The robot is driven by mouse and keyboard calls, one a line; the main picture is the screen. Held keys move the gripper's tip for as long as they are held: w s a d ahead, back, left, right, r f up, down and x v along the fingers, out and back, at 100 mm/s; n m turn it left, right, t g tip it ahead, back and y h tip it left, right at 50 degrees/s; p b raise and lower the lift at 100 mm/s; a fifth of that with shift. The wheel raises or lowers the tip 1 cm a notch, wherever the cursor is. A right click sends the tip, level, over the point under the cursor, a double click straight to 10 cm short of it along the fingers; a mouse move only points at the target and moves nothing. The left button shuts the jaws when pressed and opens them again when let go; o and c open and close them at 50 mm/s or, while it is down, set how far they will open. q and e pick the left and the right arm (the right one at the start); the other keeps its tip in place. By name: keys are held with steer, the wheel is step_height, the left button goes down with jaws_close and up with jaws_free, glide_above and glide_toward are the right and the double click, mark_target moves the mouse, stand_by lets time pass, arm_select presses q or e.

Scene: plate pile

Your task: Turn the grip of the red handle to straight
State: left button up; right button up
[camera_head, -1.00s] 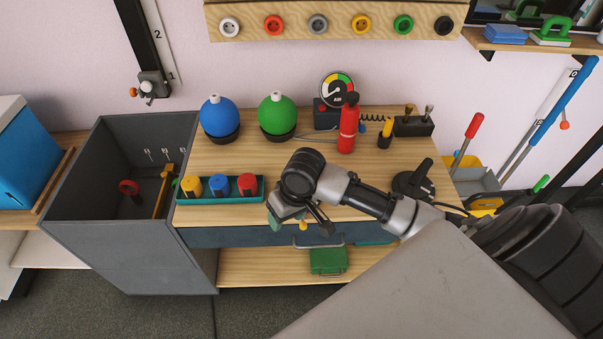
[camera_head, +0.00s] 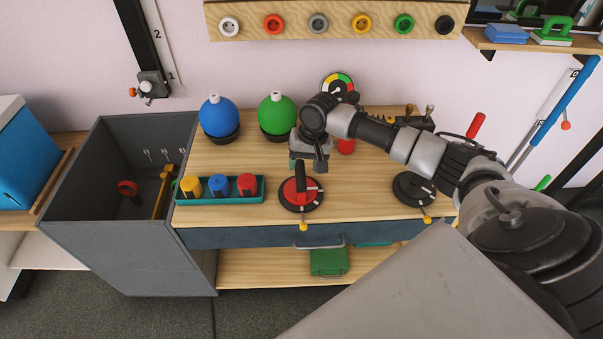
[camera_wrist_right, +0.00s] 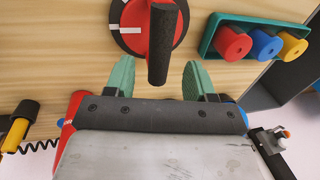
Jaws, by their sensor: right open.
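The red handle is a red dial (camera_head: 290,192) on a black round base near the front of the workbench, with a black bar grip (camera_head: 301,184) standing up from it. White marks show on the dial; in the wrist view the red dial (camera_wrist_right: 130,22) is at the top, cut off by the frame. My right gripper (camera_head: 308,164) is just behind the dial, above the bench. In the wrist view its green fingers (camera_wrist_right: 158,78) are apart, and the black grip (camera_wrist_right: 162,50) appears between them, its end near the fingertips. I cannot tell any contact. My left gripper is not in view.
A teal tray (camera_head: 222,199) with yellow, blue and red knobs stands left of the dial. A second black dial (camera_head: 412,190) is to the right, under my arm. Blue (camera_head: 218,117) and green (camera_head: 277,114) globes stand behind. A grey bin (camera_head: 120,245) adjoins the bench.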

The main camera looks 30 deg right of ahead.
mark_target(301, 173)
steer(key=shift+x, duration=2)
steer(key=c, duration=0.9)
steer(key=m+p, duration=0.2)
steer(key=p, duration=0.2)
steer(key=r+m+p, duration=0.1)
steer(key=m+p, duration=0.1)
steer(key=p, duration=0.2)
steer(key=shift+s+a+h+p, duration=0.1)
steer(key=shift+s+h+p, duration=0.05)
steer(key=shift+h+p, duration=0.2)
steer(key=m+p, duration=0.3)
steer(key=p, duration=0.1)
steer(key=m+t+h+p, duration=0.1)
steer(key=m+p, duration=0.2)
steer(key=p, duration=0.1)
steer(key=shift+f+m+p, duration=0.2)
steer(key=shift+m+p, duration=0.1)
steer(key=m+p, duration=0.2)
steer(key=m, duration=0.1)
steer(key=shift+a+f+h, duration=0.1)
steer(key=shift+h, duration=0.25)
steer(key=shift+f+m+h+p, duration=0.1)
steer(key=shift+m+h+p, duration=0.2)
steer(key=shift+m+p, duration=1.2)
steer(key=shift+m+b, duration=0.6)
steer(key=shift+m, duration=0.2)
